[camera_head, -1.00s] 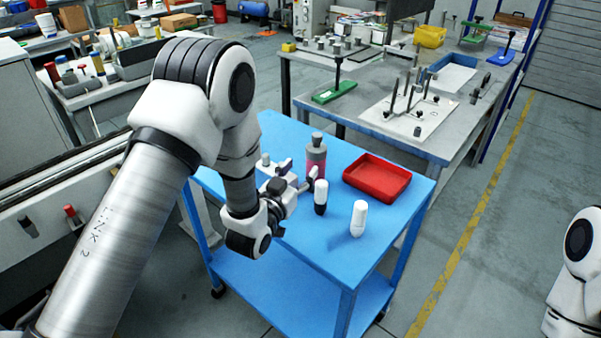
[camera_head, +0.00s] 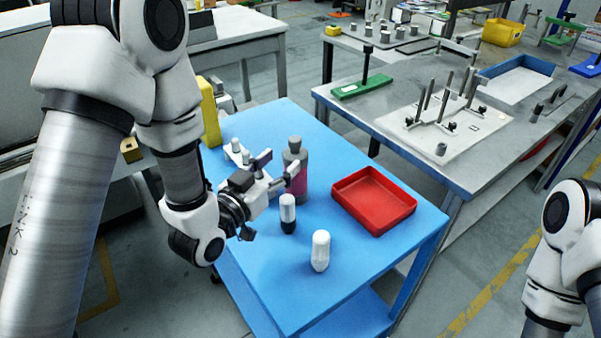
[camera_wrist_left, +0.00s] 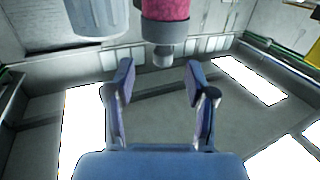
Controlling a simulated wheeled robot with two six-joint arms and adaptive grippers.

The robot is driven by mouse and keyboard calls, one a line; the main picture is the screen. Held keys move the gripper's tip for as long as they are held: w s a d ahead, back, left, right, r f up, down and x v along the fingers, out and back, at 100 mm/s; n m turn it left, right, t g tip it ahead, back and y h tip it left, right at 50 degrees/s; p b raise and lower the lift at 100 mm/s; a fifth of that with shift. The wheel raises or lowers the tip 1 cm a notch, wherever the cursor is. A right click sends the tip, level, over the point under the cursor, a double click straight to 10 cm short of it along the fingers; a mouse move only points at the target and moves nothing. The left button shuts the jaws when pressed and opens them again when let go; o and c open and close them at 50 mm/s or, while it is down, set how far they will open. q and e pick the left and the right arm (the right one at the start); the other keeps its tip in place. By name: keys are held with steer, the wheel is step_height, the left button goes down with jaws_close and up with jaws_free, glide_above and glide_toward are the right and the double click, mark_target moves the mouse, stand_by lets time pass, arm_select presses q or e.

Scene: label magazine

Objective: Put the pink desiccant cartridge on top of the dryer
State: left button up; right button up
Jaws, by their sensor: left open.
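The pink desiccant cartridge (camera_head: 294,185) stands upright on the blue cart, with a grey cap and shoulder. It also shows at the top of the left wrist view (camera_wrist_left: 165,10), with its grey cap end pointing down in that picture. My left gripper (camera_head: 281,167) is open and empty. One finger overlaps the cartridge in the head view; I cannot tell whether they touch. In the left wrist view the open fingers (camera_wrist_left: 160,95) have nothing between them. I cannot tell which thing is the dryer. My right gripper is out of view.
A red tray (camera_head: 374,198) lies right of the cartridge on the blue cart (camera_head: 372,262). A white-and-black bottle (camera_head: 288,212) and a white bottle (camera_head: 320,251) stand in front. A pale fixture with knobs (camera_head: 237,150) and a yellow block (camera_head: 209,112) are behind left. A grey workbench (camera_head: 392,124) stands behind.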

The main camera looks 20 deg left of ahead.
mark_target(291, 145)
arm_select(q)
steer(key=shift+w+a+r+p, duration=0.2)
steer(key=shift+w+r+p, duration=0.2)
steer(key=shift+w+r, duration=0.1)
steer(key=p+x, duration=0.1)
steer(key=x, duration=0.5)
steer(key=shift+d+p, duration=0.25)
steer(key=shift+p, duration=0.15)
steer(key=shift+a, duration=0.15)
steer(key=shift+c, duration=0.7)
jaws_close()
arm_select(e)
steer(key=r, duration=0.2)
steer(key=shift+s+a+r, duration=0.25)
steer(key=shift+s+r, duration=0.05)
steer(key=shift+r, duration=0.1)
